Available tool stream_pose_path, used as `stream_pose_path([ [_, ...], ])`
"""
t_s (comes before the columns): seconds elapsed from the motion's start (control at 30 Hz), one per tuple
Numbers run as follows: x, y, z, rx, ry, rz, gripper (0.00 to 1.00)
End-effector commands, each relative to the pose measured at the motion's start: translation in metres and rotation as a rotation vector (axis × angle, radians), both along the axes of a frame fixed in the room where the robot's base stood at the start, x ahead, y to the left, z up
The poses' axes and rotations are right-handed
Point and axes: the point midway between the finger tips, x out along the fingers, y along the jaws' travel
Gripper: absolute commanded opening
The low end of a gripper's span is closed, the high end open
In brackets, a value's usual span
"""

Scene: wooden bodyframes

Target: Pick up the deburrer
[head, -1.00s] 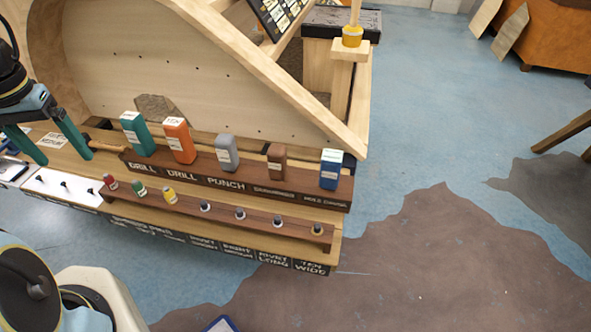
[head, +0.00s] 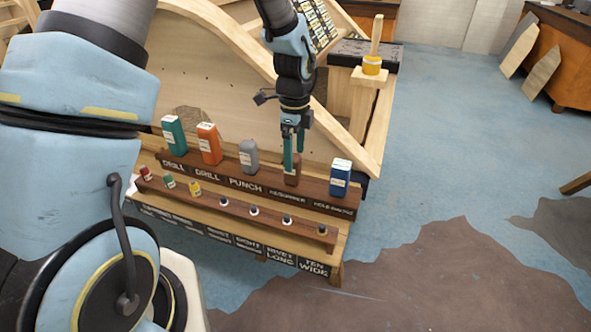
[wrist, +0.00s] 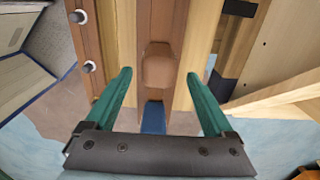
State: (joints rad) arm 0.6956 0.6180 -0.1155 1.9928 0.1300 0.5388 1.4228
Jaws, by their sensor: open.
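The deburrer (head: 292,178) is a small brown block on the dark upper step of the tool rack, above a label that appears to read deburrer. My gripper (head: 293,158) is right above it, pointing down, and its fingers hide part of the block in the head view. In the wrist view the deburrer (wrist: 158,66) lies between the lines of the two green fingers of my gripper (wrist: 158,76). The fingers are spread wide with gaps on both sides of the block. Whether the tips reach down beside the block cannot be told.
A blue block (head: 340,178) stands to the right of the deburrer and a grey block (head: 248,156) to its left. Orange (head: 209,144) and teal (head: 173,135) blocks stand further left. A lower step (head: 235,204) holds small bits. A wooden frame (head: 215,70) rises behind.

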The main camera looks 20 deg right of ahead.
Motion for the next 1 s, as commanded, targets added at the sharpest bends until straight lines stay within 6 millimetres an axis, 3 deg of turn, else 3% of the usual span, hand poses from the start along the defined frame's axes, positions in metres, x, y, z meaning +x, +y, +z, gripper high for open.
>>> stream_pose_path([
  [0.17,0.000,0.002,-0.010,0.002,0.001,0.003,0.88],
  [0.5,0.000,0.005,-0.051,0.001,0.001,0.003,0.88],
  [0.8,0.001,0.004,-0.057,-0.001,-0.001,0.004,0.88],
  [1.0,0.001,0.004,-0.057,-0.001,-0.001,0.004,0.66],
])
